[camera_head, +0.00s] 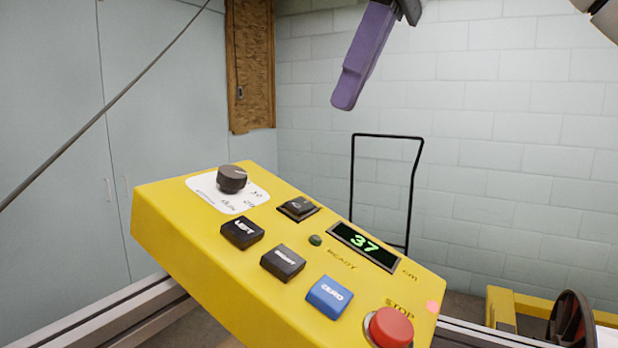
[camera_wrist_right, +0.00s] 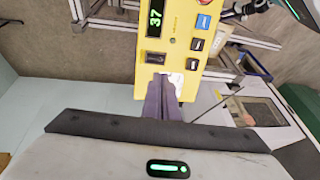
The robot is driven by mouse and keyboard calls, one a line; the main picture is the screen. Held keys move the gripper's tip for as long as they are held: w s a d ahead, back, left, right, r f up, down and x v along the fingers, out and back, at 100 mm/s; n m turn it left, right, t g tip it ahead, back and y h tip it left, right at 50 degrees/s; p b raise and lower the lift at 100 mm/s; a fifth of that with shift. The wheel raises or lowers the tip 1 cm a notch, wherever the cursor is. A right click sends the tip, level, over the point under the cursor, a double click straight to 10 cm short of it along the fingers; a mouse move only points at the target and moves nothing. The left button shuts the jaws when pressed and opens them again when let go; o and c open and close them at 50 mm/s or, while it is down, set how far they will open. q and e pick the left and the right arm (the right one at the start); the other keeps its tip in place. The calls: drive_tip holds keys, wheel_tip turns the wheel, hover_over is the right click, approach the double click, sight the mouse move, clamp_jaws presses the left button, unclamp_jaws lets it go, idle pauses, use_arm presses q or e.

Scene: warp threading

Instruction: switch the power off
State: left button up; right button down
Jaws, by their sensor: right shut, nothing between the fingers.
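A yellow control box (camera_head: 210,258) fills the middle of the head view. A small black rocker switch (camera_head: 298,208) sits on its top face, between the dial and the display; it also shows in the right wrist view (camera_wrist_right: 155,58). Which way the rocker is tipped is too small to tell. The display (camera_head: 364,245) is lit and reads 37 in green. My right gripper (camera_head: 344,102), with purple fingers, is shut and empty, above and behind the box, apart from it. In the right wrist view its fingers (camera_wrist_right: 164,98) overlap the box's dial end. My left gripper is not in view.
The box also carries a dark dial (camera_head: 232,178), black LEFT (camera_head: 242,233) and RIGHT (camera_head: 283,262) buttons, a blue ZERO button (camera_head: 328,297), a red STOP button (camera_head: 390,327) and a green READY lamp (camera_head: 315,240). A black wire frame (camera_head: 353,180) stands behind.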

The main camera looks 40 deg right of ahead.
sight(297, 205)
drive_tip(key=x, duration=1.3)
drive_tip(key=shift+r, duration=0.1)
